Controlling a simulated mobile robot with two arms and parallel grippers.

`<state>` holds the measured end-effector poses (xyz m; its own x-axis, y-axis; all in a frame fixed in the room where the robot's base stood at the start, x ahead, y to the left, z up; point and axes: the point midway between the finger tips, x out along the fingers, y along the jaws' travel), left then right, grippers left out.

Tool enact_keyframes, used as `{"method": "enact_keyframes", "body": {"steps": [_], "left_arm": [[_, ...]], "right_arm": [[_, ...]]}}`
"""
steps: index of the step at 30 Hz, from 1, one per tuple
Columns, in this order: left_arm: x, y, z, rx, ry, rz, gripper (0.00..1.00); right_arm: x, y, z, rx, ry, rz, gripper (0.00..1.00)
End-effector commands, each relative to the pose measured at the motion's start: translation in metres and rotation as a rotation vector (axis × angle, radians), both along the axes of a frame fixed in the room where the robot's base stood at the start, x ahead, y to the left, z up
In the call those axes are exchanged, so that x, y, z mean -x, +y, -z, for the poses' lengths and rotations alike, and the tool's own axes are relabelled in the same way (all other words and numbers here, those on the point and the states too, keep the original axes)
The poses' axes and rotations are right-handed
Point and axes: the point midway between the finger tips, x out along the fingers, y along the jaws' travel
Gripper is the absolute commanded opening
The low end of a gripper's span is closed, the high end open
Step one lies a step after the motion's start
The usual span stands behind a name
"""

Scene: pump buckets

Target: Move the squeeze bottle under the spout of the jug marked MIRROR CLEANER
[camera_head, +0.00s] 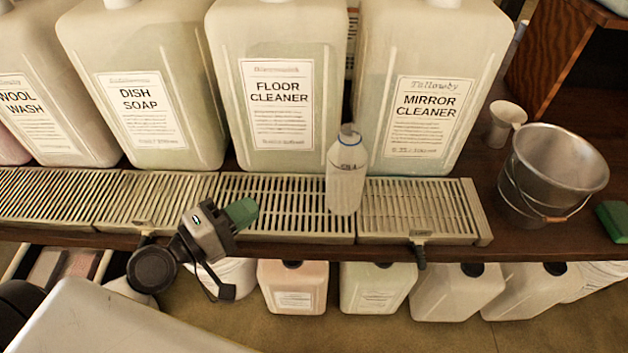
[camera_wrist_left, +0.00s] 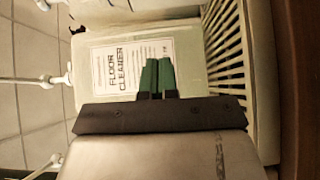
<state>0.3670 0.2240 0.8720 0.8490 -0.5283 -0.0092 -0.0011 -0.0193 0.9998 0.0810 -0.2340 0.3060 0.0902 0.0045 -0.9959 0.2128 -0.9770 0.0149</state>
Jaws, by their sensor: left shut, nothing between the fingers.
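The white squeeze bottle (camera_head: 346,180) appears upright on the right end of the slatted drip tray (camera_head: 262,226) before the FLOOR CLEANER jug (camera_head: 292,60). The MIRROR CLEANER jug (camera_head: 432,60) stands to its right, behind another drip tray (camera_head: 484,236); its spout is outside the head view. My left gripper (camera_head: 242,213), with green fingertips, is shut and empty, left of the bottle and apart from it. In the left wrist view, its fingers (camera_wrist_left: 157,78) are together before the FLOOR CLEANER label; the bottle is not visible there. My right gripper is not in view.
DISH SOAP (camera_head: 145,80) and WOOL WASH (camera_head: 45,105) jugs stand to the left. A metal bucket (camera_head: 555,165) and small pale cup (camera_head: 503,122) stand right of the trays. Several jugs stand below the shelf. The MIRROR CLEANER tray is clear.

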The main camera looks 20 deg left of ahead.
Motion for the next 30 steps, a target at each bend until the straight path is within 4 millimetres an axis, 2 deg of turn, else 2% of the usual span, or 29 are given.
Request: {"method": "enact_keyframes", "body": {"steps": [5,8,12,19,24,30], "left_arm": [[-0.010,-0.002,-0.006,0.028,0.000,-0.012,0.00],[-0.023,-0.010,-0.009,0.026,-0.003,-0.011,0.00],[-0.047,-0.026,-0.010,0.028,-0.003,-0.010,0.00],[-0.088,-0.051,-0.007,0.025,-0.001,-0.008,0.00],[-0.093,-0.076,-0.005,0.024,0.002,-0.007,0.00],[-0.095,-0.088,-0.002,0.021,0.002,-0.007,0.00]], "right_arm": [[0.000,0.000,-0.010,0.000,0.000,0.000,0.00],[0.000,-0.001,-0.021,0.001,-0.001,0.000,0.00],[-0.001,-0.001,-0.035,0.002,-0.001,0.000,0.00],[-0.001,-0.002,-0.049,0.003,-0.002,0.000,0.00],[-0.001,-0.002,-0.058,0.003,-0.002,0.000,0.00],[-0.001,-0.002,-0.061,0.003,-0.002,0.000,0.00]]}}
